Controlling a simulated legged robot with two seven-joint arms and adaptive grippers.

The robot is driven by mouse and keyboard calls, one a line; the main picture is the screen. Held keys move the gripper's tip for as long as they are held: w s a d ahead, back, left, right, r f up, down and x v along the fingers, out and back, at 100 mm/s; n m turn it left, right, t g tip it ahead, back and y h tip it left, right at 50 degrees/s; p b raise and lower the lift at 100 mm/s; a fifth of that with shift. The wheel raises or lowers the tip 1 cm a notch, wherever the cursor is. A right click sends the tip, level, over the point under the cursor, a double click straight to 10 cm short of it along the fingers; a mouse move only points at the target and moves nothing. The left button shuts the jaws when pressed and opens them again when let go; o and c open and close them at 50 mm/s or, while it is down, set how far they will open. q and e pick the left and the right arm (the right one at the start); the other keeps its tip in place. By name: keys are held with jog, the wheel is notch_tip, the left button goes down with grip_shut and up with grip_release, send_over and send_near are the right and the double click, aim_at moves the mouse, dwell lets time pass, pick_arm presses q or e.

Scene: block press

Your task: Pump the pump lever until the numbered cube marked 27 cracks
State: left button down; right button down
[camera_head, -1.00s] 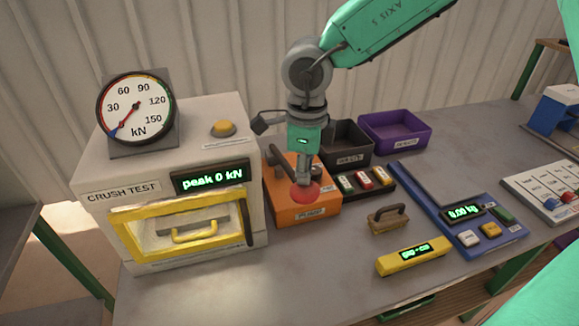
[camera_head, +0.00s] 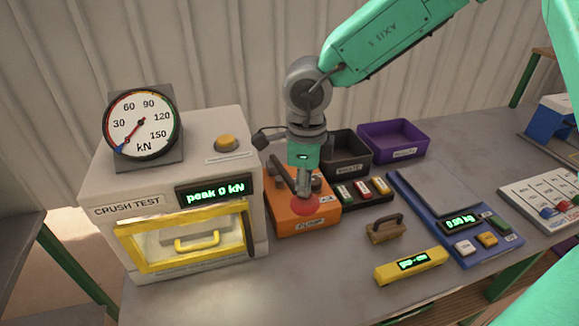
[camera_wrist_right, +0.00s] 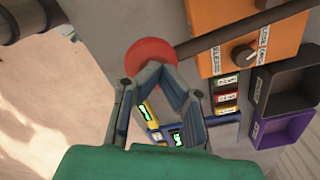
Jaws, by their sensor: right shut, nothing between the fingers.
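The pump lever (camera_head: 284,177) is a dark bar ending in a red ball knob (camera_head: 307,206), over the front of the orange pump box (camera_head: 290,222). My right gripper (camera_head: 304,190) points down at the knob, shut with nothing between the fingers. In the right wrist view its fingertips (camera_wrist_right: 155,80) are at the edge of the red knob (camera_wrist_right: 150,60); I cannot tell whether they touch. The crush test press (camera_head: 160,185) has its yellow-framed door (camera_head: 183,240) closed. Its display (camera_head: 213,190) reads peak 0 kN and the gauge (camera_head: 140,123) needle sits near zero. I cannot make out the cube marked 27. My left gripper is not in view.
Behind the pump are a black bin (camera_head: 345,150) and a purple bin (camera_head: 393,140). To the right are a brown handled block (camera_head: 385,230), a yellow gauge bar (camera_head: 412,266) and a blue scale (camera_head: 425,205). The table front is clear.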

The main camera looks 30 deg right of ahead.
notch_tip(320, 180, up, 5)
jog(key=p, duration=0.4)
jog(key=shift+r, duration=0.1)
notch_tip(320, 180, up, 5)
jog(key=shift+r, duration=0.15)
dwell(0.9)
